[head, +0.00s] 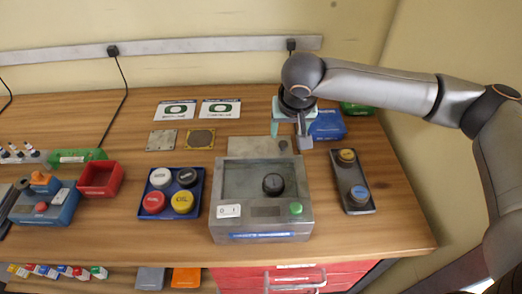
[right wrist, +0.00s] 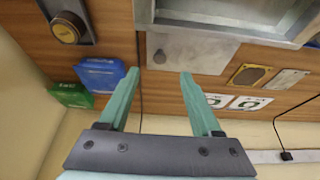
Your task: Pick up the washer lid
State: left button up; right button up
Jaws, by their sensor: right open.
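The fingers (right wrist: 160,73) also show in the right wrist view. My left gripper is not in view.
A blue box (head: 328,125) and a green box (head: 357,108) stand right of the gripper. A grey tray (head: 357,201) with two round caps is at the right. A blue tray (head: 199,206) of caps is left of the washer. Bare wood lies around them.

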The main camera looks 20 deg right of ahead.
aim_at(283, 143)
jog(key=x, duration=0.4)
jog(key=shift+w+f, duration=0.1)
jog(key=shift+f, duration=0.15)
jog(key=shift+w+x, duration=0.2)
jog(key=shift+x, duration=1.1)
jog(key=shift+w+x, duration=0.25)
jog(key=shift+x, duration=1.05)
jog(key=shift+d+r, duration=0.2)
jog(key=shift+c, duration=0.3)
grip_shut()
